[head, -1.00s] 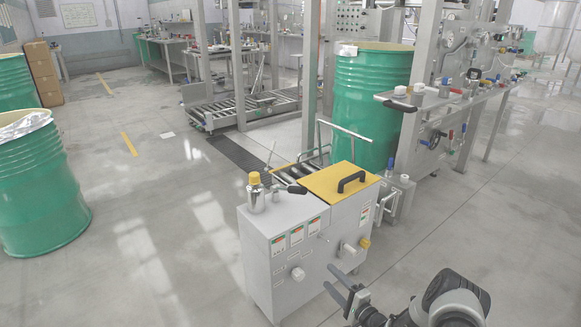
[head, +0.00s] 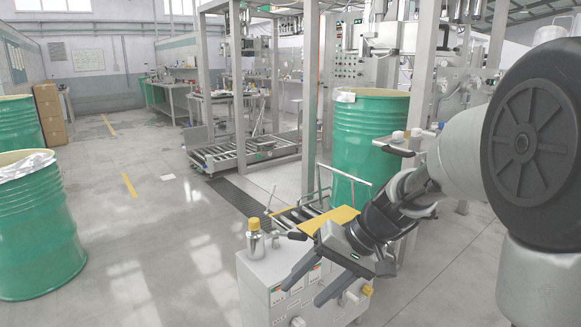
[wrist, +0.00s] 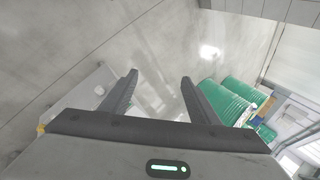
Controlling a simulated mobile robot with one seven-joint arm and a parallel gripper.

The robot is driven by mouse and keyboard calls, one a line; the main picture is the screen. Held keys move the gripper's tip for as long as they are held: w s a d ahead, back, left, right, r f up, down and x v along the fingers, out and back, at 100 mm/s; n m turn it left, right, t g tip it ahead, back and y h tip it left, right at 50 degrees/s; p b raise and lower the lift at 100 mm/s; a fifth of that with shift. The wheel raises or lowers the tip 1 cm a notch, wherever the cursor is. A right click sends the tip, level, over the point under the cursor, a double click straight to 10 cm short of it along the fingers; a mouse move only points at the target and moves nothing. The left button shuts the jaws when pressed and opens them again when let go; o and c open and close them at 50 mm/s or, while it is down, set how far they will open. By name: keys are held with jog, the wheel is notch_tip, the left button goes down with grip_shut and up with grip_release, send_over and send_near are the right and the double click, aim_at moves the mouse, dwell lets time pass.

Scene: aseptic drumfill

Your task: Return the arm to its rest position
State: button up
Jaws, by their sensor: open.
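My gripper (head: 300,296) is open and empty in the head view, its two fingers spread and pointing down to the left. My arm reaches in from the right side of the head view.
A green drum (head: 368,135) stands behind the cabinet. Another green drum (head: 38,225) is at the left. A steel bottle with a yellow cap (head: 254,240) stands on the cabinet. A roller conveyor (head: 245,150) lies further back. The floor (head: 140,230) left of the cabinet is clear.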

jog(key=s+d+r+t+h, duration=0.2)
jog(key=s+d+r+h, duration=0.25)
jog(key=s, duration=0.45)
jog(key=s+d+r+t+h, duration=0.3)
jog(key=s+d, duration=0.3)
jog(key=s, duration=0.2)
notch_tip(320, 180, up, 28)
jog(key=p, duration=2.8)
